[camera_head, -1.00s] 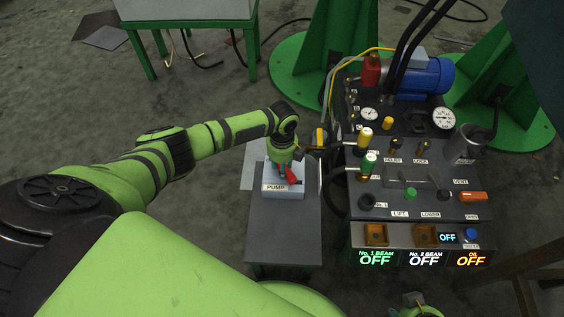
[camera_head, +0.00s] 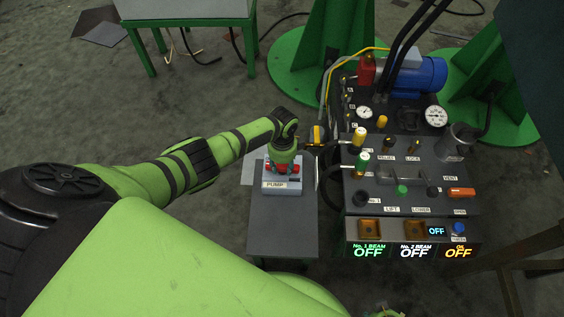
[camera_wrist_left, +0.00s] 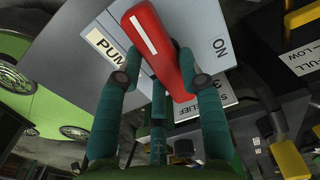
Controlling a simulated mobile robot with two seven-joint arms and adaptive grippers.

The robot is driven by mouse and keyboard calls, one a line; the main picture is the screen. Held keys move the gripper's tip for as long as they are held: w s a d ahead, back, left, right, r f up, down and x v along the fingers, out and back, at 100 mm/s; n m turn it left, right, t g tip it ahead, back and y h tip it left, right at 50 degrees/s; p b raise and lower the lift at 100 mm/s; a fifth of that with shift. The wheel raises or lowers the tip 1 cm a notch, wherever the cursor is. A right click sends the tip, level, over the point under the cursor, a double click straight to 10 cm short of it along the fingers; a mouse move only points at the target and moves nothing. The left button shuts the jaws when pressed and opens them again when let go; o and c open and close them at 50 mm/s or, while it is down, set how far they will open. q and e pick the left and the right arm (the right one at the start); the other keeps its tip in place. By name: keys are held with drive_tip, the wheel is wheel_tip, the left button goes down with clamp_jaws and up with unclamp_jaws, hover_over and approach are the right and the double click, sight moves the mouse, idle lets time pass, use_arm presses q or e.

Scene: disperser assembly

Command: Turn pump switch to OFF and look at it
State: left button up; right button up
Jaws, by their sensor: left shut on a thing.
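The pump switch is a grey box (camera_head: 268,188) with a PUMP label and a red handle (camera_head: 295,168), on a small dark stand left of the console. My left gripper (camera_head: 283,168) is over the box from above, shut on the red handle. In the left wrist view, the teal fingers (camera_wrist_left: 160,78) are around the red handle (camera_wrist_left: 146,30), which has a white stripe and lies slanted across the box (camera_wrist_left: 75,70). An ON mark (camera_wrist_left: 220,48) shows right of the handle. I cannot see an OFF mark on the box. My right gripper is not in view.
The control console (camera_head: 400,190) stands close on the right, with knobs, gauges, levers and lit displays reading OFF. A blue motor (camera_head: 420,75) sits behind it. The stand's front top (camera_head: 283,230) is clear. A green-framed table (camera_head: 185,10) is at the back left.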

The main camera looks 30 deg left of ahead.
sight(282, 167)
use_arm(q)
drive_tip(key=shift+a+n, duration=0.1)
drive_tip(key=shift+n, duration=0.5)
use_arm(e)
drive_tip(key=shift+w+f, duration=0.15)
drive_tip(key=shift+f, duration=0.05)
use_arm(q)
drive_tip(key=o, duration=1.2)
drive_tip(key=shift+c, duration=0.2)
drive_tip(key=shift+r, duration=0.15)
drive_tip(key=shift+r, duration=0.2)
wheel_tip(282, 167, up, 11)
drive_tip(key=shift+r, duration=0.2)
